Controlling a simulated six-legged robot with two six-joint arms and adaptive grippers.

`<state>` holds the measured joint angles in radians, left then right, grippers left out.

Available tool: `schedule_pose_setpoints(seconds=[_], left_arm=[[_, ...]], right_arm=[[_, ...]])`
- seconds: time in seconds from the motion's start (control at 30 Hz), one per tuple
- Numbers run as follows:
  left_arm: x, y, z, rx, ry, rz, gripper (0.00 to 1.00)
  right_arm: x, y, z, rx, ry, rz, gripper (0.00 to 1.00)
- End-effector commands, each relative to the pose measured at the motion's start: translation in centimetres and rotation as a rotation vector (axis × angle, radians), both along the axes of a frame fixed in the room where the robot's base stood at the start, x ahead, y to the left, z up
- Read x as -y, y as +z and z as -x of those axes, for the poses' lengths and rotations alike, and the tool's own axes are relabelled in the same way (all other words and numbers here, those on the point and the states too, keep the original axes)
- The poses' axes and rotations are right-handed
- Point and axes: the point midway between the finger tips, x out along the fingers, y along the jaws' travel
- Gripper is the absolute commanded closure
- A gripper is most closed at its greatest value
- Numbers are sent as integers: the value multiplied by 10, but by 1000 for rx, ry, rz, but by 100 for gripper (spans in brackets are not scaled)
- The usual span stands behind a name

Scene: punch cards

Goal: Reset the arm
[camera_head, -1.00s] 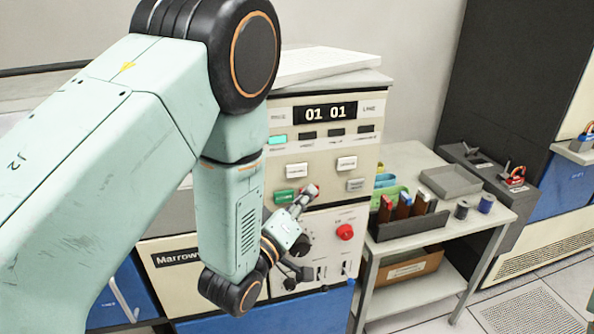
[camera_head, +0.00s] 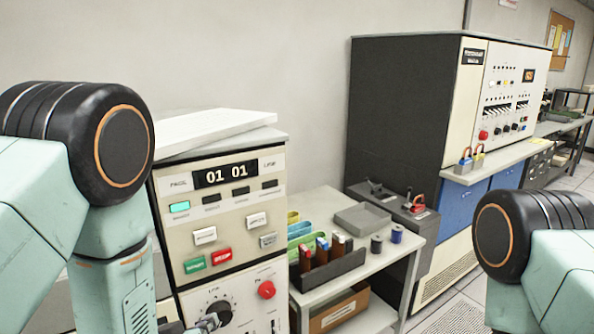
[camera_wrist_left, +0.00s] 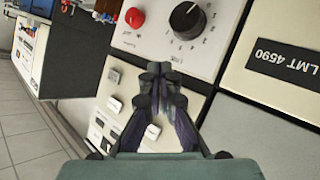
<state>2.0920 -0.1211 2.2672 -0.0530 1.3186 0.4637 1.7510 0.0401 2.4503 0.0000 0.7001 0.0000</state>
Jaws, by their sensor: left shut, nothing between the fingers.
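My left arm comes in at the left of the head view. Only a small part of my left gripper (camera_head: 208,322) shows there, low in front of the control panel (camera_head: 222,218). In the left wrist view my left gripper (camera_wrist_left: 158,70) has its fingertips together with nothing between them, in front of the same panel, seen turned round. I cannot tell whether it touches the panel. The panel has a "01 01" display (camera_head: 225,174), a green button (camera_head: 195,265), a red button (camera_head: 222,256), a red knob (camera_head: 266,290) and a black dial (camera_head: 218,312). Of my right arm only upper parts show; its gripper is out of frame.
A side table (camera_head: 402,240) right of the panel holds a black rack (camera_head: 330,268) of coloured items, a grey tray (camera_head: 362,218) and two spools. A tall dark cabinet (camera_head: 400,110) stands behind. Floor shows at the lower right.

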Motion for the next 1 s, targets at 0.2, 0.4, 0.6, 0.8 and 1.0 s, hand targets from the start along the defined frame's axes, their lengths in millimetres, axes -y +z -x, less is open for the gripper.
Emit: schedule_pose_setpoints(seconds=[0.2, 0.4, 0.6, 0.8, 1.0], left_arm=[[-23, -126, 86, -392, -72, -217, 100], [-38, -215, 184, -731, -169, -313, 100], [-45, -282, 277, -1006, -223, -309, 100], [-47, -315, 313, -1089, -212, -281, 100], [-47, -321, 321, -1107, -212, -277, 100]], right_arm=[[0, -39, 0, -1, 0, 0, 100], [0, -76, 0, -1, 0, 0, 100], [0, -116, 0, -1, 0, 0, 100], [0, -140, 0, -1, 0, 0, 100], [0, -143, 0, -1, 0, 0, 100]])
